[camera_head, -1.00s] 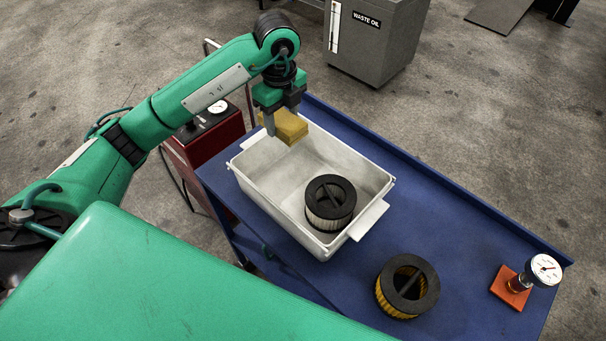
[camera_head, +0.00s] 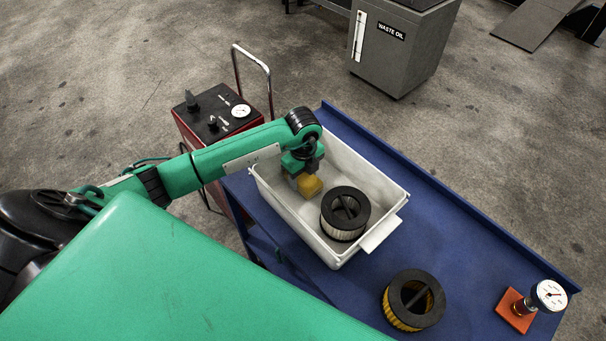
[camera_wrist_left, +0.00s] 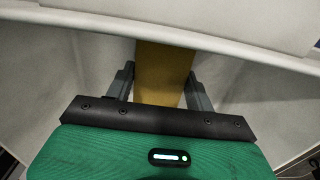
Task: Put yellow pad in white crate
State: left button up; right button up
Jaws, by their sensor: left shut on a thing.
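The yellow pad (camera_head: 310,187) is between the fingers of my left gripper (camera_head: 303,183), which is shut on it. In the head view the pad and the fingers are inside the white crate (camera_head: 375,242), toward its left end. Whether the pad touches the crate floor I cannot tell. In the left wrist view the pad (camera_wrist_left: 162,75) shows between the two fingers of my gripper (camera_wrist_left: 163,88), with the crate wall (camera_wrist_left: 230,45) across the top. My right gripper is not in view.
A black-topped filter (camera_head: 345,213) stands in the crate, right of the pad. A yellow filter (camera_head: 412,300) and a gauge on an orange base (camera_head: 515,311) stand on the blue bench (camera_head: 470,265). A red machine (camera_head: 212,118) stands behind my left arm.

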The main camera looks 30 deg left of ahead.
pick_arm(q)
jog(key=shift+f, duration=0.3)
jog(key=shift+f, duration=0.1)
jog(key=shift+f, duration=0.1)
jog(key=o, duration=1)
